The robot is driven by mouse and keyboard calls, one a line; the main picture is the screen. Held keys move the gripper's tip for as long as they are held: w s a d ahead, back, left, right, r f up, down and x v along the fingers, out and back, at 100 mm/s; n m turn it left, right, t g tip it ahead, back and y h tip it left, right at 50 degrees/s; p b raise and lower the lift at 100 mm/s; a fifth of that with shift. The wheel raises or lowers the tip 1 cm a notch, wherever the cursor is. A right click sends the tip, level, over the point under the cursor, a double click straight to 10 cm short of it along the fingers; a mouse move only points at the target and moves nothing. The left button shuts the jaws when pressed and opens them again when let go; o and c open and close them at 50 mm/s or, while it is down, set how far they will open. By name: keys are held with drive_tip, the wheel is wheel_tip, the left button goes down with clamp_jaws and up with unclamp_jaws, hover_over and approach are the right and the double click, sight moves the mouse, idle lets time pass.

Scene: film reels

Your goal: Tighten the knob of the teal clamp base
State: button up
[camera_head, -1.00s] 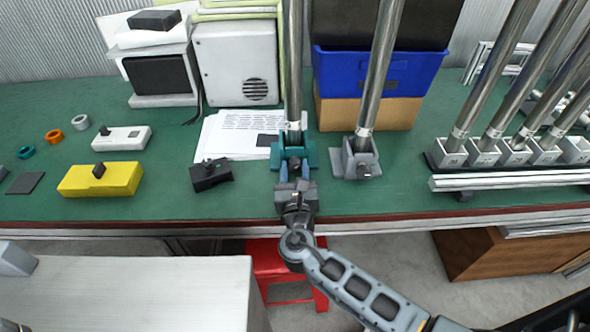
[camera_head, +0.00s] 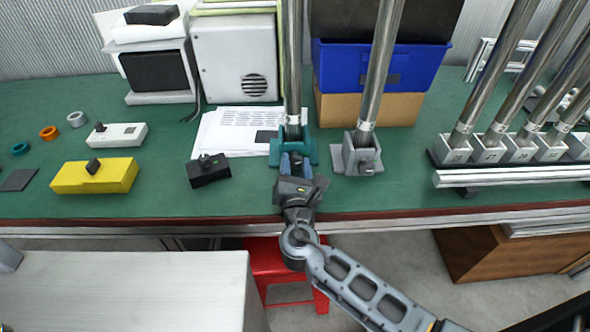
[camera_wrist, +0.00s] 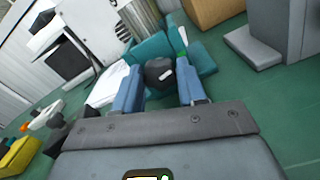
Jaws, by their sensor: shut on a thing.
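The teal clamp base (camera_head: 276,155) stands near the front edge of the green bench and holds an upright metal pole (camera_head: 292,70). The clamp base also shows in the wrist view (camera_wrist: 202,60). Its dark knob (camera_wrist: 158,71), with a light mark on it, faces me. My gripper (camera_head: 291,164) is at the front of the clamp base. In the wrist view its two blue fingers (camera_wrist: 159,86) stand on either side of the knob, shut on it. The gripper body is rolled to one side. In the head view the knob is hidden by my gripper.
A grey clamp base (camera_head: 341,160) with its own pole stands close on the right. A black box (camera_head: 208,172) and a yellow box (camera_head: 100,178) lie to the left. More poles in grey bases (camera_head: 454,152) stand far right.

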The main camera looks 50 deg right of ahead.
drive_tip(key=shift+f+m+b, duration=0.1)
drive_tip(key=shift+m+b, duration=0.65)
drive_tip(key=shift+m, duration=0.85)
drive_tip(key=o, duration=1.1)
drive_tip(key=shift+c, duration=0.2)
drive_tip(key=shift+b+v, duration=0.4)
drive_tip(key=shift+v, duration=3.55)
